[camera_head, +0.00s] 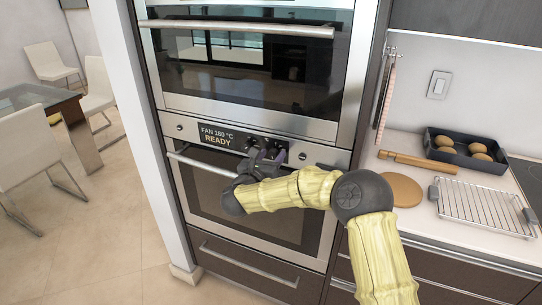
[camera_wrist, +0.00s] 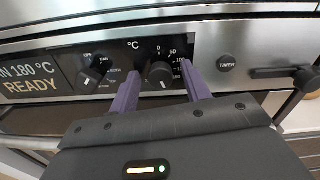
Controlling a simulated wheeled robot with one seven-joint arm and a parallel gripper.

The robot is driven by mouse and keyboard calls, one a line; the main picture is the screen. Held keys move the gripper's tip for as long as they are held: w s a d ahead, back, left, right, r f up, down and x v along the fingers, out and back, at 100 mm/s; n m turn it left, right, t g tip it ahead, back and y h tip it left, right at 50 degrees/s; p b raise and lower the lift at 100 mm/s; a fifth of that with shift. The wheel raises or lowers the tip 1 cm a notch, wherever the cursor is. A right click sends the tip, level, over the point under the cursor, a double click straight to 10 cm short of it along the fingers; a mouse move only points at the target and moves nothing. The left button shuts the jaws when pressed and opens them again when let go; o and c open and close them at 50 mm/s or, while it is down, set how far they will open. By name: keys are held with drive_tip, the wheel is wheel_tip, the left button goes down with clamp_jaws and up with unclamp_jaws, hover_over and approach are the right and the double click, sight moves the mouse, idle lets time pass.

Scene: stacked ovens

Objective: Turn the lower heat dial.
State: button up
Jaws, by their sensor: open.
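The lower oven's heat dial (camera_wrist: 159,75) is a round black knob marked °C, with 0, 50 and 100 printed around it. My gripper (camera_wrist: 160,70) is open, with one purple finger on each side of this dial. Gaps show between the dial and both fingers, so it is not clamped. In the head view my gripper (camera_head: 263,158) is at the lower oven's control panel and hides much of the dial area.
The display (camera_head: 217,135) reads FAN 180 °C READY. The oven handle (camera_head: 200,163) runs below the panel. A counter with a tray of rolls (camera_head: 457,146) is at right.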

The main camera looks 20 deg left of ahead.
drive_tip(key=c, duration=1)
